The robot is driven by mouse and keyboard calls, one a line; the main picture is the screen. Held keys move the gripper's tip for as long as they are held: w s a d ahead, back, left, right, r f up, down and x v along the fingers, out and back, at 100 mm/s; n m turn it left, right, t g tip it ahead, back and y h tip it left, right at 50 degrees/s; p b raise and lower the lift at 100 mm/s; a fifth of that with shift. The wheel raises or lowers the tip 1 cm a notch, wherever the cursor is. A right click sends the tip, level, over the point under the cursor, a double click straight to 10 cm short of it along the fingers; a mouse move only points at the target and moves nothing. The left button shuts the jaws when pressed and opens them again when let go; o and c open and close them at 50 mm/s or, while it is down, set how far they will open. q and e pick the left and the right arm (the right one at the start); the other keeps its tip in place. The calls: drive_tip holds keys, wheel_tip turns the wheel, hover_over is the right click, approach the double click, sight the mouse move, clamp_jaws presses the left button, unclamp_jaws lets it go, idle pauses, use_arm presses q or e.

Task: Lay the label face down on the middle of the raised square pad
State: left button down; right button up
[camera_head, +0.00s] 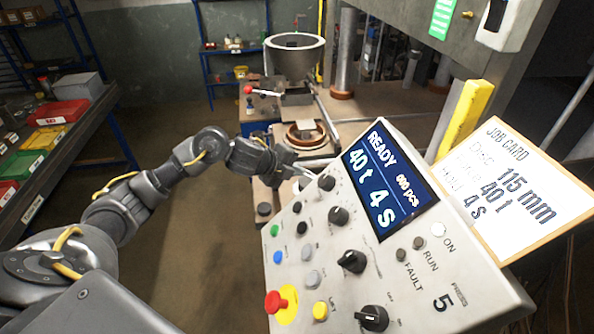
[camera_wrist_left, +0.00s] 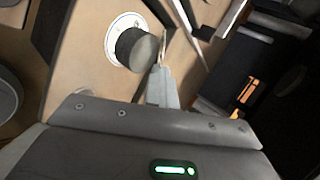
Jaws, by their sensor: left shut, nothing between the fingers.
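My left gripper (camera_head: 304,172) is shut and empty, low over the machine bench behind the control panel. Its fingers (camera_wrist_left: 161,72) show closed in the left wrist view. Just left of them is a dark grey round post (camera_wrist_left: 137,49) with a flat white ring (camera_wrist_left: 111,40) around its base, on a tan surface. The ring carries small dark marks; I cannot tell whether it is the label. I cannot make out the raised square pad in either view. My right gripper is not in view.
The control panel (camera_head: 292,222) fills the front right, close to my left gripper, with a job card (camera_head: 500,215) beside it. A round fixture (camera_head: 306,137) and a metal hopper (camera_head: 294,57) stand beyond. A shelf with bins (camera_head: 59,113) is at left. The floor between is clear.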

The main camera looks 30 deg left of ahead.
use_arm(q)
drive_tip(key=shift+r+p, duration=0.75)
drive_tip(key=shift+r, duration=0.2)
drive_tip(key=shift+w, duration=0.1)
